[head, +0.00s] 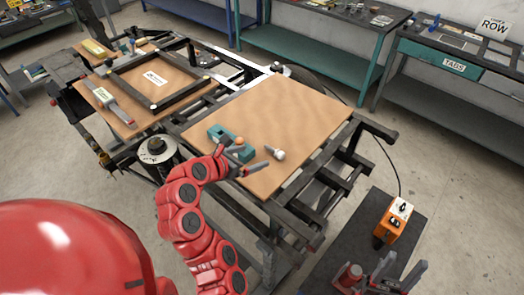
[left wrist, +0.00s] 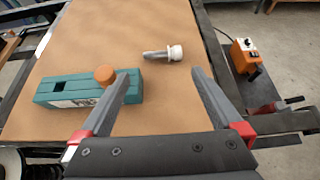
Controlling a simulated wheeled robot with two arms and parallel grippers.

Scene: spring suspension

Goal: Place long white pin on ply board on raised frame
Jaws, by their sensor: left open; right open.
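The pin (head: 275,154), with a white head and a grey shaft, lies on its side on the tan ply board (head: 290,105). The board sits on the dark raised metal frame (head: 325,175). In the left wrist view the pin (left wrist: 166,54) lies just beyond the gap between my fingers, its white head to the right. My left gripper (head: 248,157) is open and empty over the board's near part; its fingers (left wrist: 161,76) are apart from the pin. My right gripper (head: 384,271) is open at the lower right, above a dark surface, far from the pin.
A teal block (left wrist: 70,90) with an orange knob (left wrist: 105,75) sits left of the pin, close to my left finger. An orange control box (head: 394,220) stands on a dark side table. The board's far part is clear. Workbenches line the back.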

